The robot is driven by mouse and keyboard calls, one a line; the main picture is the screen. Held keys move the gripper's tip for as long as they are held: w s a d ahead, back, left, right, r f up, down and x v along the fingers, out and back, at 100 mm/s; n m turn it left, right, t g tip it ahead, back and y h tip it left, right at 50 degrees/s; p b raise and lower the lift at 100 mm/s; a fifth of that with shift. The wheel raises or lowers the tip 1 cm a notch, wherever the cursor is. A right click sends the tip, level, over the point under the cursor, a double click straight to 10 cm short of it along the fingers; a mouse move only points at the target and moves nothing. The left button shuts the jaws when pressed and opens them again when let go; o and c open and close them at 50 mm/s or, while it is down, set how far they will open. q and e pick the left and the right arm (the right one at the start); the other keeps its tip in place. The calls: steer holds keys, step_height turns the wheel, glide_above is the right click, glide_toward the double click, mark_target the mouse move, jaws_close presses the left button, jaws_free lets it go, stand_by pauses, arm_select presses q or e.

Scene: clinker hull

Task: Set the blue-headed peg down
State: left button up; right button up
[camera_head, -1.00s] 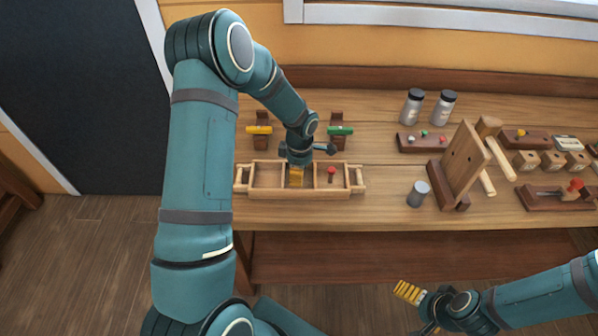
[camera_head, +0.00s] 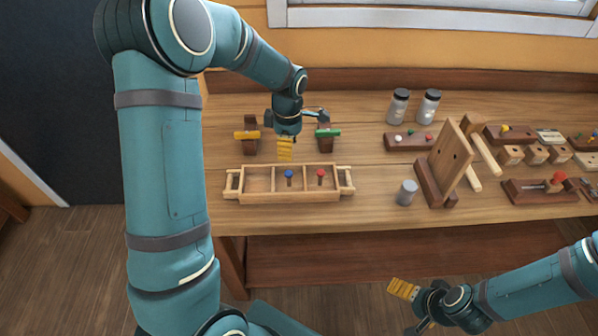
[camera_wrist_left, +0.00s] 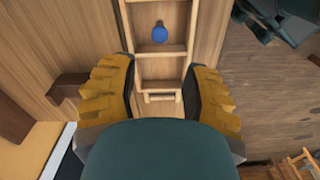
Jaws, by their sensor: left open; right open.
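The blue-headed peg (camera_head: 289,175) stands in the middle compartment of the wooden tray (camera_head: 258,198) on the bench. Its round blue head (camera_wrist_left: 160,34) also shows in the left wrist view, with the tray around it. A red-headed peg (camera_head: 321,175) is in the right compartment. My left gripper (camera_head: 285,152) is open and empty, above and behind the tray, apart from the blue peg. In the left wrist view its two yellow-padded fingers (camera_wrist_left: 160,95) are spread wide. My right gripper (camera_head: 403,289) is open and empty, low in front of the bench.
A yellow-handled piece (camera_head: 247,135) and a green-handled piece (camera_head: 327,133) stand on dark blocks behind the tray. A grey cylinder (camera_head: 406,193), an upright wooden board (camera_head: 450,160), two jars (camera_head: 413,106) and several blocks occupy the right side.

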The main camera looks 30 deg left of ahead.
arm_select(q)
steer(key=s+d+f+m, duration=0.1)
steer(key=d+f+m, duration=0.1)
steer(key=d+f+m+h, duration=0.1)
steer(key=d+f+m, duration=0.1)
steer(key=d+f, duration=0.1)
steer(key=s+d+f+m+h, duration=0.1)
steer(key=d+f+m, duration=0.1)
steer(key=d+f, duration=0.1)
steer(key=shift+s+d+f+t, duration=0.2)
steer(key=shift+s+f+t, duration=0.05)
steer(key=shift+s+t, duration=0.05)
steer(key=s+d+f+m, duration=0.1)
steer(key=d, duration=0.1)
steer(key=s+d+f+m, duration=0.1)
steer(key=f+m, duration=0.1)
steer(key=s+d+f+m+h, duration=0.1)
steer(key=d, duration=0.1)
steer(key=shift+s+d+f+m+t, duration=0.2)
steer(key=shift+d+f+m+t, duration=0.1)
steer(key=shift+m, duration=0.1)
steer(key=s+d+f+m+t+h, duration=0.1)
steer(key=s+d+f+m, duration=0.4)
steer(key=s+d+m, duration=0.2)
steer(key=s+m, duration=0.2)
steer(key=s, duration=0.1)
steer(key=shift+d, duration=0.2)
